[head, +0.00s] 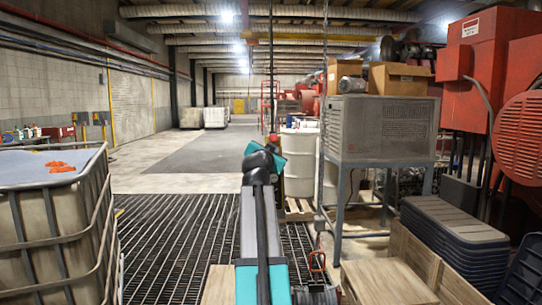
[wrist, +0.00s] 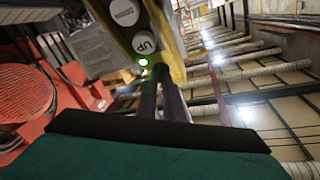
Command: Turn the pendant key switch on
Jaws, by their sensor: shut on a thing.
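The yellow pendant (wrist: 166,38) is close up and tilted at the top of the wrist view. Its face has a white button marked UP (wrist: 144,43) and another round button (wrist: 125,12). The key's angle cannot be told.
Red machinery (head: 490,85) and a grey cabinet on a stand (head: 380,128) are at the right. Stacked dark lids (head: 455,235) and wooden crates (head: 390,283) are nearer. A caged tank (head: 60,225) stands at the left.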

